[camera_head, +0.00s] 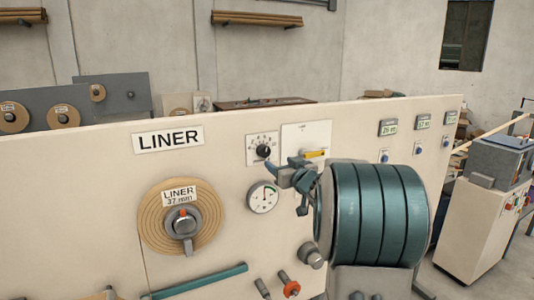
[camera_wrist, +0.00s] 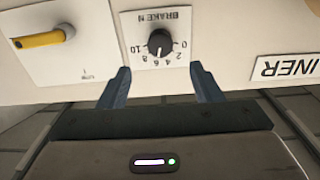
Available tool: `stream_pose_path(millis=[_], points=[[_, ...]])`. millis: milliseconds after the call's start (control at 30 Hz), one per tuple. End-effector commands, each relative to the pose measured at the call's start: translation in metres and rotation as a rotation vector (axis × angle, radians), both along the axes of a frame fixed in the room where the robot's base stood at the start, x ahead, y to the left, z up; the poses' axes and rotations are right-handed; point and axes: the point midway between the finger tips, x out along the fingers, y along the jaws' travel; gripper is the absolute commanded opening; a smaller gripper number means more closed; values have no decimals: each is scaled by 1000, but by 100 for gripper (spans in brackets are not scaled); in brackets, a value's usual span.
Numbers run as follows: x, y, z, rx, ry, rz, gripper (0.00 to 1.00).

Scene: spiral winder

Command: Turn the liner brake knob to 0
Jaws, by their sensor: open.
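The brake knob (camera_head: 263,151) is a small black dial on a white plate, right of the LINER sign on the cream panel. In the wrist view the knob (camera_wrist: 160,43) appears upside down under the words BRAKE N, with a scale from 0 to 10. Its white mark seems to point near 6; the exact value is hard to read. My gripper (camera_wrist: 160,72) is open and empty, its two blue fingers spread either side of the knob's line and short of it, not touching. In the head view my gripper (camera_head: 285,170) is just right of and below the knob.
A yellow-handled lever (camera_head: 315,154) on a white plate is right of the knob. A round gauge (camera_head: 263,197) sits below it. The LINER spool (camera_head: 160,225) is at left. A green bar (camera_head: 200,281) and an orange-red knob (camera_head: 289,287) are lower down.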

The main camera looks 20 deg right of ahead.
Motion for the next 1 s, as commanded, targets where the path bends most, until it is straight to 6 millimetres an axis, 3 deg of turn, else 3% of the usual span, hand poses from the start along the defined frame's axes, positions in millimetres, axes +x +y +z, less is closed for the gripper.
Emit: stream_pose_path(millis=[200, 500, 933, 967, 1000], points=[[45, 3, 1, 2, 3, 2, 59], [86, 3, 1, 1, 1, -1, 59], [96, 4, 0, 0, 1, -2, 59], [96, 4, 0, 0, 1, -1, 56], [95, 3, 0, 0, 1, -1, 45]])
